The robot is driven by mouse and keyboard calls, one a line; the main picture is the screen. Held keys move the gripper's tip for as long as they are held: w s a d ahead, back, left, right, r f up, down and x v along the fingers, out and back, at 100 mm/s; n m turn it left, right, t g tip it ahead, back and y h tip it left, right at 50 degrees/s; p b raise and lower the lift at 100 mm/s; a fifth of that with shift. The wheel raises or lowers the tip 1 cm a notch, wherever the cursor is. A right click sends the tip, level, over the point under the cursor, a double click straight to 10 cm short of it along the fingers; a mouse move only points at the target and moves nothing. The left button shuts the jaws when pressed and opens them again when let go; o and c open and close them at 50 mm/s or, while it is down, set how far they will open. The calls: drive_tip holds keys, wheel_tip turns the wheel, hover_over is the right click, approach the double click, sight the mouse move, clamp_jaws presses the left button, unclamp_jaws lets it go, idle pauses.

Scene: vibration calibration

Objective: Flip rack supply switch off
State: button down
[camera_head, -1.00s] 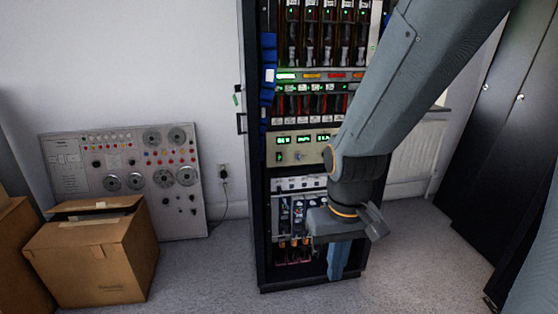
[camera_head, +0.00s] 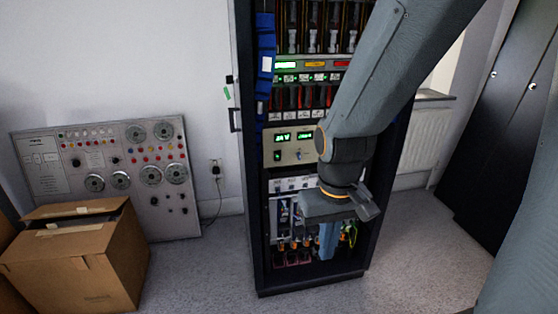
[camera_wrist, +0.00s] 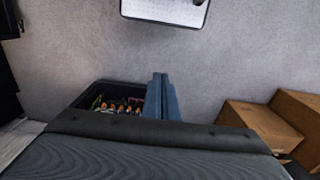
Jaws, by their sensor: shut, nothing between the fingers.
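The black rack (camera_head: 251,240) stands upright in the middle of the head view. Its beige supply panel (camera_head: 270,156) has lit green displays and small controls; my arm covers its right part. Below it is a pale panel (camera_head: 279,186) with small switches, partly behind my wrist. I cannot tell which is the supply switch. My gripper (camera_head: 328,256) points down in front of the rack's lower section, its blue fingers shut and empty. In the wrist view the fingers (camera_wrist: 161,82) are together, beside a black-edged bay (camera_wrist: 84,95) of orange-tipped connectors. Contact with the rack cannot be judged.
A cardboard box (camera_head: 75,270) and a grey instrument board (camera_head: 50,180) stand left of the rack. A wall socket (camera_head: 216,168) with a cord is between them. A radiator (camera_head: 425,155) and dark cabinets (camera_head: 490,150) are at right. Grey floor (camera_head: 400,270) is clear in front.

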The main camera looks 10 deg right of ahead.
sight(277, 154)
drive_tip(key=w+f+n+t+b, duration=0.1)
drive_tip(key=w+f+n+t, duration=0.1)
drive_tip(key=w+n+t, duration=0.4)
drive_tip(key=w+f+n+t+b, duration=0.2)
drive_tip(key=w+n+t, duration=0.4)
drive_tip(key=w, duration=1.1)
drive_tip(key=w+f+n+t+b, duration=0.1)
drive_tip(key=w+f+n+t, duration=0.3)
drive_tip(key=w, duration=0.7)
drive_tip(key=n+t, duration=0.2)
drive_tip(key=t, duration=0.1)
drive_tip(key=shift+w, duration=0.25)
drive_tip(key=shift+d+f, duration=0.1)
drive_tip(key=w, duration=0.4)
drive_tip(key=w+r+p, duration=0.1)
drive_tip(key=w, duration=0.9)
drive_tip(key=shift+r+p, duration=0.35)
